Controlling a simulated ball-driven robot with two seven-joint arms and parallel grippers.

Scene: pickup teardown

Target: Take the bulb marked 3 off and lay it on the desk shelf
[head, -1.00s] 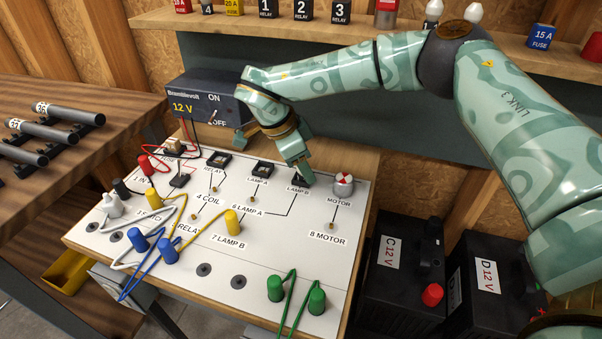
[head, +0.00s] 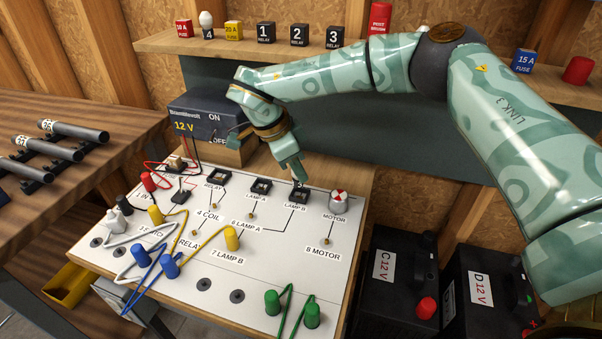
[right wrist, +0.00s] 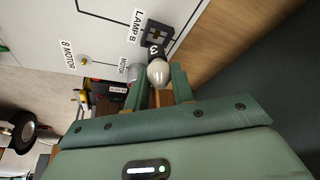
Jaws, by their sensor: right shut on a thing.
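The bulb marked 3 (right wrist: 157,72) has a white globe and a dark base with the number on it. My right gripper (right wrist: 158,88) is shut on it, one finger on each side. In the head view the right gripper (head: 298,177) points down just over the LAMP B socket (head: 299,196) on the white board. The socket also shows in the right wrist view (right wrist: 157,34), right by the bulb's base; whether they still touch I cannot tell. The wooden shelf (head: 155,43) runs along the back wall. My left gripper is out of view.
On the shelf stand fuses, a bulb marked 4 (head: 206,20), relays (head: 298,36) and a red post brush tin (head: 380,18). The motor (head: 339,201) is right of the socket. The power supply (head: 205,118) stands behind the board. Shelf gaps show between the items.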

